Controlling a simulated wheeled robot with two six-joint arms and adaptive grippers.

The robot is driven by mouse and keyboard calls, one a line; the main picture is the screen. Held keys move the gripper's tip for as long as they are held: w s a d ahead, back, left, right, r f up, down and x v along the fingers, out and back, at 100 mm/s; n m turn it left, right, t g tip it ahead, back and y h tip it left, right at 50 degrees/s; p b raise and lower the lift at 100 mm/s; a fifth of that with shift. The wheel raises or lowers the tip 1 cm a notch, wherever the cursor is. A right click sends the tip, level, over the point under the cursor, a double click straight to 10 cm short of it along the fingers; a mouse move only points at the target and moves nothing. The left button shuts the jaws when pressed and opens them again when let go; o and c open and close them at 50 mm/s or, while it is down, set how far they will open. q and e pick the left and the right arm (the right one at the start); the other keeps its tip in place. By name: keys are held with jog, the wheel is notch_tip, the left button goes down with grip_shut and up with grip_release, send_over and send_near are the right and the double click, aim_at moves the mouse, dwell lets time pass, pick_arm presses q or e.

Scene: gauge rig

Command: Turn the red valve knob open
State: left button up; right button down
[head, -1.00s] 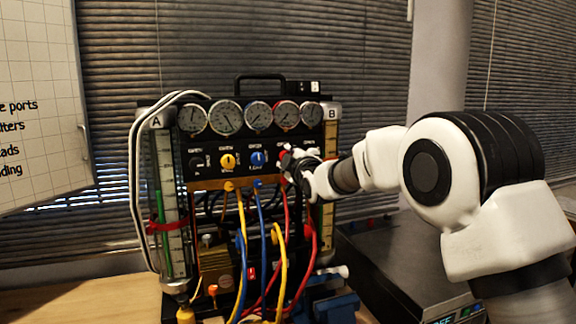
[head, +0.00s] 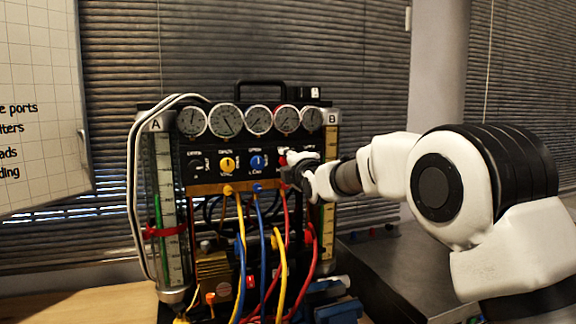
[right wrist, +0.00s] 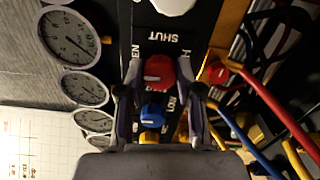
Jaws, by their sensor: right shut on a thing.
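The red valve knob (head: 283,159) is on the black panel of the gauge rig, right of the blue knob, and is partly hidden by my right gripper in the head view. In the right wrist view the red knob (right wrist: 158,72) sits between the two fingers of my right gripper (right wrist: 160,76), which is shut on it. The right gripper (head: 296,168) reaches the panel from the right. The word SHUT (right wrist: 160,38) shows upside down beside the knob. The knob's exact turn angle is hard to tell. My left gripper is out of view.
A blue knob (head: 257,161) and a yellow knob (head: 227,164) stand to the left on the panel. Several gauges (head: 258,120) line the top. Yellow, blue and red hoses (head: 262,240) hang just below the gripper. A dark box (head: 400,265) stands at the right.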

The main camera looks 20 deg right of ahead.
dwell(0.3)
jog(key=c, duration=0.8)
grip_release()
jog(key=shift+o, duration=0.2)
jog(key=s, duration=1.2)
jog(key=shift+d, duration=0.25)
